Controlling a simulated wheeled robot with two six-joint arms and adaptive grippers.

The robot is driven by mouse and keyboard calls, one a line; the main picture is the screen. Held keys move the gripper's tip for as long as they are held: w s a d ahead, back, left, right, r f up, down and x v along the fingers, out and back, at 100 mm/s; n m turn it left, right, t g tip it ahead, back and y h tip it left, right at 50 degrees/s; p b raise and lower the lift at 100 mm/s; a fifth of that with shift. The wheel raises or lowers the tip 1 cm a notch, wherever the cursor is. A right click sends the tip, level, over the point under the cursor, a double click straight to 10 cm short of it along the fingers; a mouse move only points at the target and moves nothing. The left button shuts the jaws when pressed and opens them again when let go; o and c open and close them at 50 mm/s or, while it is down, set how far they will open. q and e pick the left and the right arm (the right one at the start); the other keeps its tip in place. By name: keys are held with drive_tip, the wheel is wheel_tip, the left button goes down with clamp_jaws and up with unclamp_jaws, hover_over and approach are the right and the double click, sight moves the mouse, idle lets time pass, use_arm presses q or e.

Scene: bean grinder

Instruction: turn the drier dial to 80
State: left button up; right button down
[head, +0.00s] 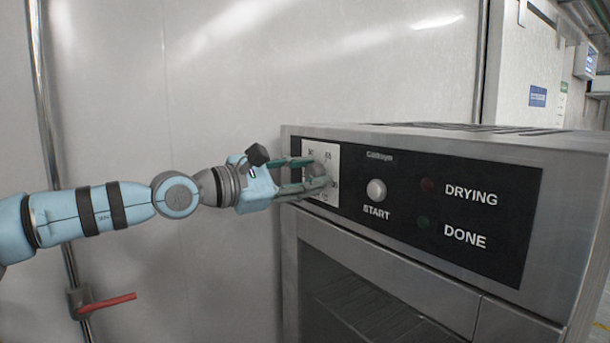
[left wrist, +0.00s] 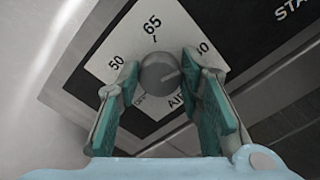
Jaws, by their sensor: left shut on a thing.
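The drier dial (head: 318,171) is a round grey knob on a white scale plate (head: 329,152) at the left of the drier's black panel. In the left wrist view the knob (left wrist: 160,73) sits between my green fingertips. The labels 50, 65 and, at the right, a partly covered 80 (left wrist: 203,47) show around it; lower labels are partly hidden by the knob and fingers. A faint line on the knob points right and slightly up, towards the 80 side. My left gripper (head: 310,176) is shut on the knob, one finger on each side. My right gripper is not in view.
The START button (head: 376,190) and the DRYING (head: 428,185) and DONE (head: 424,222) lamps are right of the dial. The drier's glass door (head: 360,300) is below. A pipe with a red lever (head: 107,304) stands at the left, by a bare wall.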

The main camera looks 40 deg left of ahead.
use_arm(q)
drive_tip(key=o, duration=1.2)
drive_tip(key=shift+c, duration=0.2)
